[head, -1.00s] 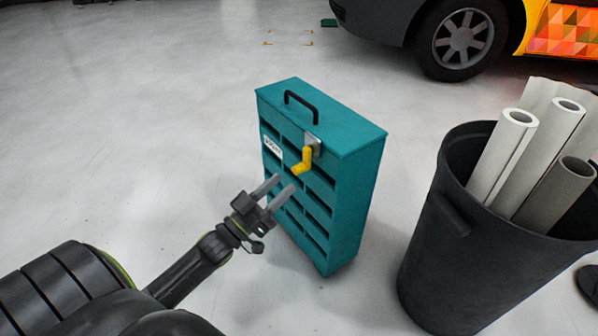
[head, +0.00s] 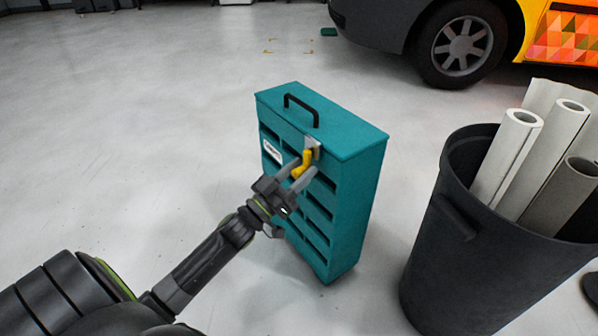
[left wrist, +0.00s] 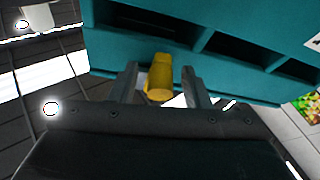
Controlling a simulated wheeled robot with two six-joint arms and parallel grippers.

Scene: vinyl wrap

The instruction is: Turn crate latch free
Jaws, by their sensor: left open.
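The teal crate (head: 345,215) stands upright on the floor, with open slots in its front and a black handle on top. Its yellow latch (head: 303,163) hangs from a metal plate near the top front edge. My left gripper (head: 294,178) is open at the latch, with its fingers pointing up at it. In the left wrist view the yellow latch (left wrist: 159,78) shows between the two spread fingers, with a gap on each side. The crate front (left wrist: 215,48) fills the upper part of that view. My right gripper is not in view.
A dark bin (head: 440,250) holding several rolls (head: 505,155) stands to the right of the crate. A car (head: 430,40) is at the back right. The floor to the left of the crate is clear.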

